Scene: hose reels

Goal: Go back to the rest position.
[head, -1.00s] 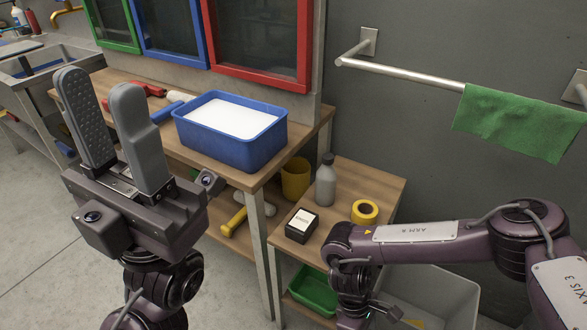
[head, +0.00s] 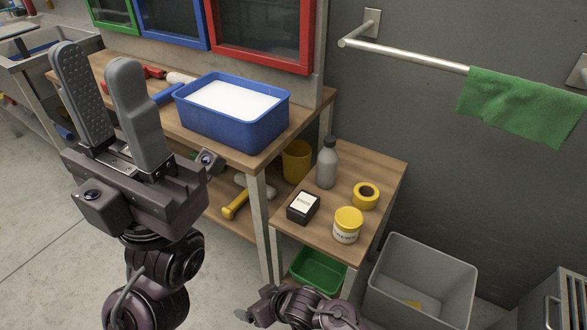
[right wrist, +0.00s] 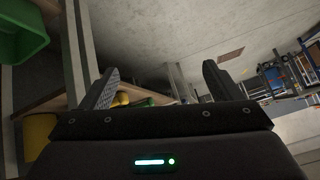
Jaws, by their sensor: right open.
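My left gripper (head: 97,60) stands upright at the left of the head view. Its two grey fingers are apart with nothing between them, in front of the workbench.
A blue tub (head: 215,128) stands on the workbench. A grey bottle (head: 327,165), black box (head: 303,207), yellow tape roll (head: 357,202) and yellow jar (head: 347,232) stand on the low table. A grey bin (head: 440,300) is on the floor. A green cloth (head: 525,107) hangs on a rail.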

